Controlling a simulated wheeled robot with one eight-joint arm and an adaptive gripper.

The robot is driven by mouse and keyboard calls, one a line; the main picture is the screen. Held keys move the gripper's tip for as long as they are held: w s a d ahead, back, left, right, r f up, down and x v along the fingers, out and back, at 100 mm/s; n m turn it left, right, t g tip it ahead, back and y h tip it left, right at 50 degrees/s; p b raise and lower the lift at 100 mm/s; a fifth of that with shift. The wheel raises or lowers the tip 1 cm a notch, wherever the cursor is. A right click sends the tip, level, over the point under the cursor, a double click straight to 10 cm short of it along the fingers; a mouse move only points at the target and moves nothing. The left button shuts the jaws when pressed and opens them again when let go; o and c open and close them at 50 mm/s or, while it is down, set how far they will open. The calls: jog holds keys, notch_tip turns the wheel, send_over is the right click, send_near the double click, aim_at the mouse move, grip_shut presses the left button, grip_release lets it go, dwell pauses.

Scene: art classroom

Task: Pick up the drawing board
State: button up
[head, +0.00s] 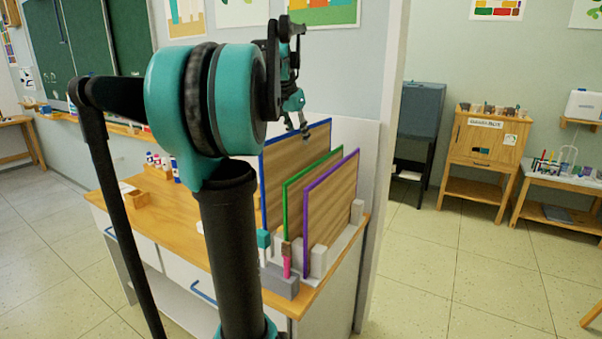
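Three wooden drawing boards stand upright, side by side, in a pale rack (347,241) on the cabinet top. The blue-edged board (288,163) is the tallest and furthest back. The green-edged board (294,205) is in the middle, and the purple-edged board (332,200) is in front at the right. My gripper (304,131) points down at the top edge of the blue-edged board. Its fingers are small and dark, so I cannot tell whether they are open, shut or touching the board.
The wooden cabinet top (225,262) carries a grey block (280,283) with a pink-handled brush (286,262) near the rack. A wall stands close behind the boards. Open tiled floor (465,275) lies to the right.

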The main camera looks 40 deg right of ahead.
aim_at(301, 144)
jog(key=shift+x, duration=1.85)
jog(key=shift+a, duration=0.15)
grip_shut()
